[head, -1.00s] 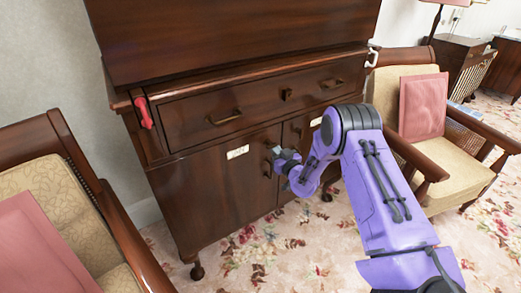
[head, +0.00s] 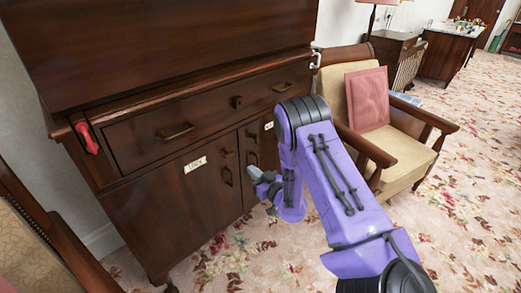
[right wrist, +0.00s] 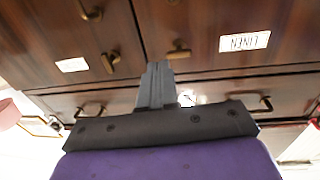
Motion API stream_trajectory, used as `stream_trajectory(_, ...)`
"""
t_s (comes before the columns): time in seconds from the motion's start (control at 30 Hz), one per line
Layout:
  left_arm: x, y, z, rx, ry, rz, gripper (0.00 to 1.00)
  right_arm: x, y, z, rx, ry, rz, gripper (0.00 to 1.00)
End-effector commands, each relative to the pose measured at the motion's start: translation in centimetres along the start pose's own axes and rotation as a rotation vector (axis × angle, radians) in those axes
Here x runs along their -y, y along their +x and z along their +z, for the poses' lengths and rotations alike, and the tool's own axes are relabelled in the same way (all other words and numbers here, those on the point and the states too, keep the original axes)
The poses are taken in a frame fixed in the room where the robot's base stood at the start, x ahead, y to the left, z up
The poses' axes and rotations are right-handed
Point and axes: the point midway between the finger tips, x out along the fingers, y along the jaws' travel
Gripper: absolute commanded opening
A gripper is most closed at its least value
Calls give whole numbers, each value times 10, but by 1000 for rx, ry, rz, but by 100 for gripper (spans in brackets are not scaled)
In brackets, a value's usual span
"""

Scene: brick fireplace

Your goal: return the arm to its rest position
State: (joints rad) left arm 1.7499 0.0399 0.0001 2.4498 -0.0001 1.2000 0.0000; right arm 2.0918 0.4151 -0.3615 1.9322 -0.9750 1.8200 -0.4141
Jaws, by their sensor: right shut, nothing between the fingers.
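My right arm is purple and reaches in from the lower right of the head view. Its gripper (head: 262,180) is just in front of the lower doors of a dark wooden cabinet (head: 130,225). In the right wrist view the gripper (right wrist: 157,80) shows as grey fingers held together, with nothing between them. Both lower doors look shut. The label on the left door (head: 195,164) reads LINEN in the right wrist view (right wrist: 244,41). I see no contact between the fingers and the cabinet. My left gripper is not in view.
A cushioned armchair (head: 408,172) with a pink cushion (head: 367,98) stands right of the cabinet, close to my arm. Another armchair (head: 35,235) is at the lower left. A red handle-like piece (head: 87,138) is on the cabinet's left side. Open floral carpet (head: 470,215) lies at the right.

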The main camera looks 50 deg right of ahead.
Motion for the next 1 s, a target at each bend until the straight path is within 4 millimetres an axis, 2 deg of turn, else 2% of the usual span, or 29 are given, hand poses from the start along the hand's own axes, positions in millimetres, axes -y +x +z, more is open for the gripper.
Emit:
stream_trajectory(0.1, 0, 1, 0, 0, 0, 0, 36, -1, -17, 1, 2, 0, -2, 0)
stream_trajectory(0.2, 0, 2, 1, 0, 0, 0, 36, -2, -24, 1, 2, -2, -1, 0)
stream_trajectory(0.5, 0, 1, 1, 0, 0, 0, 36, -2, -25, 2, 9, 12, -4, 0)
stream_trajectory(0.57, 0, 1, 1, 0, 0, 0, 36, -5, -28, 12, 54, 39, 23, 0)
stream_trajectory(0.63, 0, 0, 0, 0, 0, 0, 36, -4, -42, 35, 167, 108, 111, 0)
stream_trajectory(0.67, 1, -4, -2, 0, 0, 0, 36, 4, -53, 48, 240, 146, 156, 0)
stream_trajectory(0.77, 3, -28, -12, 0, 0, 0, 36, 42, -120, 91, 545, 254, 303, 0)
stream_trajectory(0.8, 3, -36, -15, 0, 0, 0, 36, 56, -152, 104, 657, 278, 354, 0)
stream_trajectory(0.87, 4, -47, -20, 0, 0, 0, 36, 75, -199, 117, 808, 294, 419, 0)
stream_trajectory(0.9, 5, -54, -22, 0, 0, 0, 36, 86, -229, 121, 894, 294, 453, 0)
stream_trajectory(1.0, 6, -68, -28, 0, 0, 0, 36, 105, -291, 122, 1056, 262, 499, 0)
